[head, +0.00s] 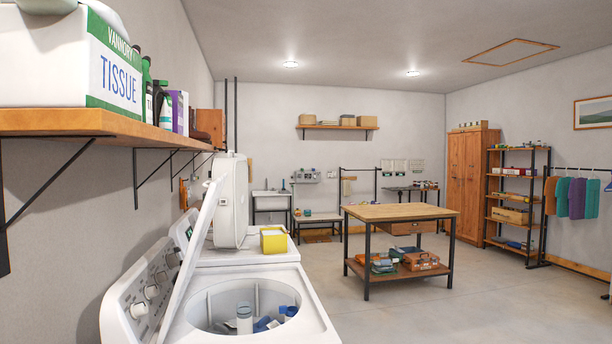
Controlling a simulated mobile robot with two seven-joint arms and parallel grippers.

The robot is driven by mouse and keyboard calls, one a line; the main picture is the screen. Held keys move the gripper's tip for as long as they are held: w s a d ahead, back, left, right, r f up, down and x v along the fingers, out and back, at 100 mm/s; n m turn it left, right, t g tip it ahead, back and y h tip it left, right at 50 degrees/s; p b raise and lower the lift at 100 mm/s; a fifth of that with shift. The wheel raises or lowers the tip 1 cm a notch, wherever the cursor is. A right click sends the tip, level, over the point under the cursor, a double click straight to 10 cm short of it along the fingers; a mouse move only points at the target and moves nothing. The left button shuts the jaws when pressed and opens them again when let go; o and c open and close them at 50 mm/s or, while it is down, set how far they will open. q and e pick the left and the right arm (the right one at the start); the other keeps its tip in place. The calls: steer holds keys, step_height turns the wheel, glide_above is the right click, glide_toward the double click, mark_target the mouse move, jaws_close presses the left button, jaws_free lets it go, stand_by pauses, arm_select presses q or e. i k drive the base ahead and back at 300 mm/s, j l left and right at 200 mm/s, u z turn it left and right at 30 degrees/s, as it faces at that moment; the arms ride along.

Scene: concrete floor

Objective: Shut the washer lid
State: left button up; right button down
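The white washer (312,318) stands in the lower left foreground, with its control panel and knobs (146,291) along the wall side. Its lid (192,262) is raised and leans back toward the panel, seen nearly edge-on as a tilted white slab. The round tub (210,303) is open below it, with a pale central post (244,318) and blue and white cloth (272,322) inside. Neither of my grippers is in view.
A second white machine (262,252) adjoins behind, bearing a yellow box (273,240) and a tall rounded white object (229,203) close to the lid. A wooden shelf (90,123) with a tissue box (100,60) overhangs at left. Floor (430,305) right of the washer is clear; a worktable (400,212) stands beyond.

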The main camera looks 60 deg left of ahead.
mark_target(215, 187)
steer(key=i+u, duration=0.9)
steer(key=i+l+u, duration=0.2)
steer(key=u, duration=0.25)
steer(key=i, duration=0.1)
